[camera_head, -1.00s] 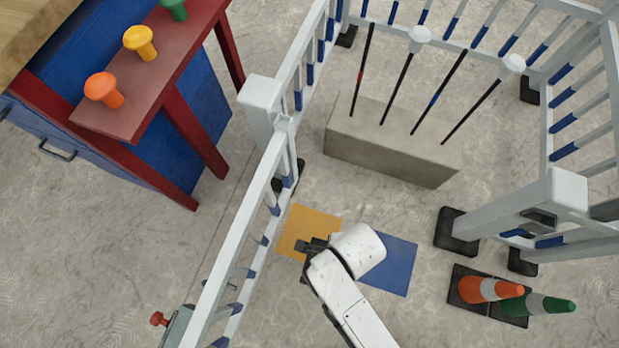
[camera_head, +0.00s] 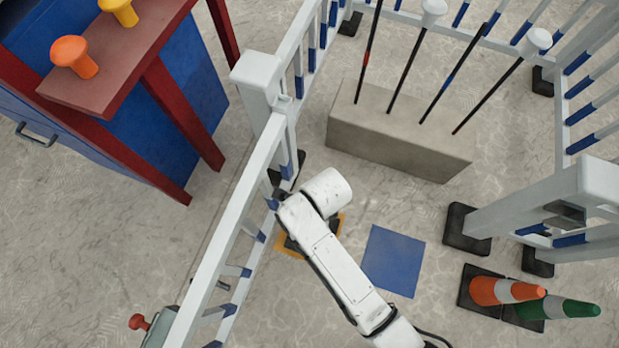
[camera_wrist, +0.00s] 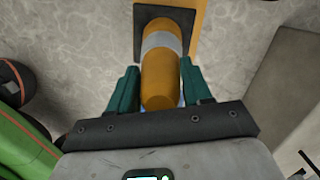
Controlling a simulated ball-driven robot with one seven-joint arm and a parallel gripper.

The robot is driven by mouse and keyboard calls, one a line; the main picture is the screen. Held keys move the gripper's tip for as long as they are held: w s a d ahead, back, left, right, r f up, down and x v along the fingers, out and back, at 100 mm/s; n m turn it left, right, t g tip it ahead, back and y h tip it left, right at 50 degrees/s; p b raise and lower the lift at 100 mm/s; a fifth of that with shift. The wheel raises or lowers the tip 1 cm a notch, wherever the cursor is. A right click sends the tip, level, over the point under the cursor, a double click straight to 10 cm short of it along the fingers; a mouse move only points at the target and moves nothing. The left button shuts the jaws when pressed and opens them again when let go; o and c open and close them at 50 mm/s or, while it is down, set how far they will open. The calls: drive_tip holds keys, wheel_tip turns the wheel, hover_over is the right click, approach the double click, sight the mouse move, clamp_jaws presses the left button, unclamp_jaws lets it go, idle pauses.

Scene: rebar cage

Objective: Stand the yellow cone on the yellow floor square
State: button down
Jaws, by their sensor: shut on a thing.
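The yellow cone (camera_wrist: 162,72), with a grey-white band and a black square base (camera_wrist: 148,22), sits between the two green fingers of my gripper (camera_wrist: 160,88) in the wrist view. The fingers are shut on its body. The yellow floor square (camera_wrist: 198,22) shows beside the base in the wrist view. In the head view my arm hides the cone's body and most of the yellow square (camera_head: 339,226); only orange-yellow edges show around a dark shape, apparently the base. I cannot tell whether the base touches the floor.
A blue floor square (camera_head: 393,260) lies to the right, clear. White railing (camera_head: 232,240) runs close on the left. A concrete block with rods (camera_head: 400,135) stands behind.

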drive_tip(key=shift+w+a+f+b, duration=0.1)
drive_tip(key=shift+w+f+b, duration=0.25)
drive_tip(key=shift+f, duration=0.45)
drive_tip(key=shift+w+a+f+b, duration=0.15)
drive_tip(key=shift+f+b, duration=0.35)
drive_tip(key=shift+f, duration=0.3)
drive_tip(key=shift+w+a+f+b, duration=0.1)
drive_tip(key=shift+w+f+b, duration=0.25)
drive_tip(key=shift+f, duration=0.45)
drive_tip(key=shift+s+f, duration=0.1)
drive_tip(key=shift+c, duration=2.4)
unclamp_jaws()
drive_tip(key=r+p, duration=0.2)
drive_tip(key=r, duration=0.2)
drive_tip(key=d+r+p, duration=0.1)
drive_tip(key=r+p, duration=0.1)
drive_tip(key=r, duration=0.2)
drive_tip(key=r+p, duration=0.2)
drive_tip(key=r, duration=0.2)
drive_tip(key=shift+s+d, duration=0.1)
drive_tip(key=shift+d, duration=0.2)
